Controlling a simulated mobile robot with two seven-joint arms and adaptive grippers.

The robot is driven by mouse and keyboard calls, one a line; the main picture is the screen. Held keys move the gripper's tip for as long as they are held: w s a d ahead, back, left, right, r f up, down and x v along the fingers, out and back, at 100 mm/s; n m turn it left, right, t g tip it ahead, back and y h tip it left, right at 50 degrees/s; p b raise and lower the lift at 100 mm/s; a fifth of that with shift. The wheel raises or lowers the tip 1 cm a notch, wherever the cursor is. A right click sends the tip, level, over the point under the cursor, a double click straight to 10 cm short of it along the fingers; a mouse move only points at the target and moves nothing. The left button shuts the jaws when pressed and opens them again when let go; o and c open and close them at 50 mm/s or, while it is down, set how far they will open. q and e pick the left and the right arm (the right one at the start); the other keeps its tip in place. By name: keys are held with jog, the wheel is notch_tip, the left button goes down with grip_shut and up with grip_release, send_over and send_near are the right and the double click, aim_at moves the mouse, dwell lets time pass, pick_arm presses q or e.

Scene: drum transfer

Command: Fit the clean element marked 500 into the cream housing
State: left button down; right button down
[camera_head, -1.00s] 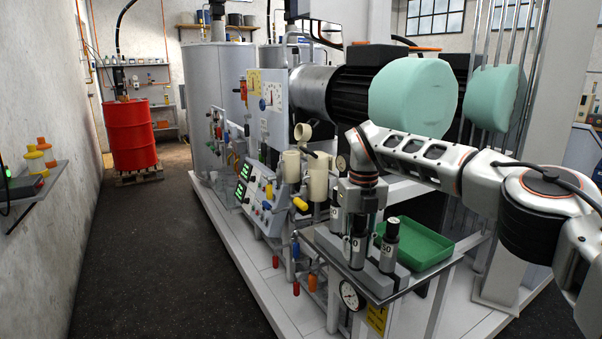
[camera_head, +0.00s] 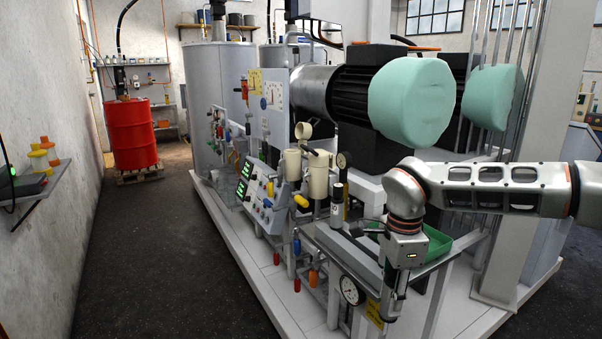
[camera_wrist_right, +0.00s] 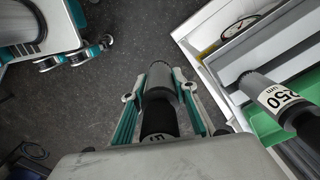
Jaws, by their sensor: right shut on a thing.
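My right gripper (camera_head: 386,306) hangs in front of the bench edge, fingers down. In the right wrist view its fingers (camera_wrist_right: 162,95) are shut on a cylindrical element (camera_wrist_right: 158,118) with a grey end and dark body. Its label is mostly hidden; a 5 seems to show. An element marked 250 um (camera_wrist_right: 278,98) stands in the holder beside the green tray. Another element (camera_head: 337,207) stands at the holder's left end in the head view; its label is too small to read. Two cream housings (camera_head: 318,176) (camera_head: 292,163) are on the skid, left of the gripper. My left gripper is out of view.
The green tray (camera_head: 438,243) is on the bench behind my right wrist. A pressure gauge (camera_head: 350,290) and valves with coloured handles (camera_head: 313,278) are left of the gripper. A control panel (camera_head: 257,195) stands beside the housings. The floor (camera_head: 150,260) at left is clear.

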jog(key=s+d+f+n, duration=0.2)
jog(key=s+n, duration=0.4)
jog(key=n, duration=0.2)
jog(key=s+d+f+n, duration=0.2)
jog(key=s+n, duration=0.4)
jog(key=n, duration=0.3)
jog(key=shift+s+d+f, duration=0.25)
jog(key=shift+d, duration=0.5)
